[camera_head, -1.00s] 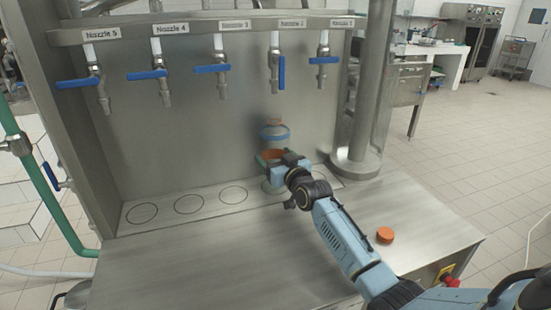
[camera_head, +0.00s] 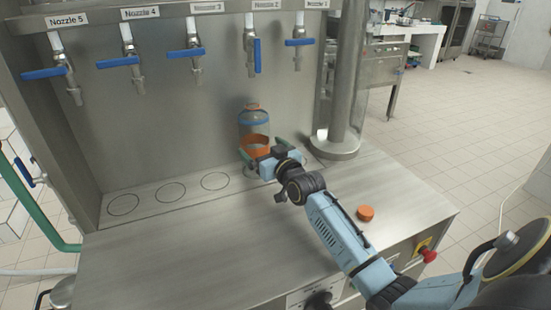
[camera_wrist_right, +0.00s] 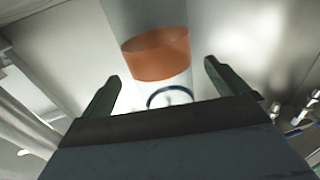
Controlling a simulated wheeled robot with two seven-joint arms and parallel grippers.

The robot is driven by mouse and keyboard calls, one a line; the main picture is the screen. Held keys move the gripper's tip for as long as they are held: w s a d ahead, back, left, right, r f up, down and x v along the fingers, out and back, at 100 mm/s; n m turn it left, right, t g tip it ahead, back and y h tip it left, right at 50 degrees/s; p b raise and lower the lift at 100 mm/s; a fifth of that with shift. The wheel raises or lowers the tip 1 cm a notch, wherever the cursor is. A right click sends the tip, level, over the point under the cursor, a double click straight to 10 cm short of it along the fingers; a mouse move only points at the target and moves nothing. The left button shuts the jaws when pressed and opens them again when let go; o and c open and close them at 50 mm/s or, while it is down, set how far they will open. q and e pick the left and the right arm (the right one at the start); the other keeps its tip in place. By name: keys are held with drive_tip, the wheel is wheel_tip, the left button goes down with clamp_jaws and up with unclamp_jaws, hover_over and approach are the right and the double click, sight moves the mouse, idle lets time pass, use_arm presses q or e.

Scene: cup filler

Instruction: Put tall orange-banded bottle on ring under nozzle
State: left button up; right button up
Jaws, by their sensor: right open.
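The tall bottle (camera_head: 254,127) is clear, with an orange band (camera_head: 255,146) and a blue band above it. It stands upright below the Nozzle 2 tap (camera_head: 251,56), near the back panel. Its base and the ring under it are hidden by my right gripper. My right gripper (camera_head: 261,152) is open, with its green fingers on either side of the bottle at about band height. The right wrist view shows the orange band (camera_wrist_right: 157,54) between the two spread fingers. I cannot tell whether either finger touches the bottle. My left gripper is out of view.
Empty rings (camera_head: 215,181) lie below Nozzles 3, 4 and 5 on the metal counter (camera_head: 200,240). An orange disc (camera_head: 365,213) lies right of my right forearm. A vertical metal column (camera_head: 340,100) stands right of the bottle. The counter's front left is clear.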

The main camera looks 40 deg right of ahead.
drive_tip(key=s, duration=0.7)
drive_tip(key=shift+s+a, duration=0.2)
drive_tip(key=shift+a, duration=0.1)
drive_tip(key=shift+r+p, duration=0.1)
drive_tip(key=shift+p, duration=0.2)
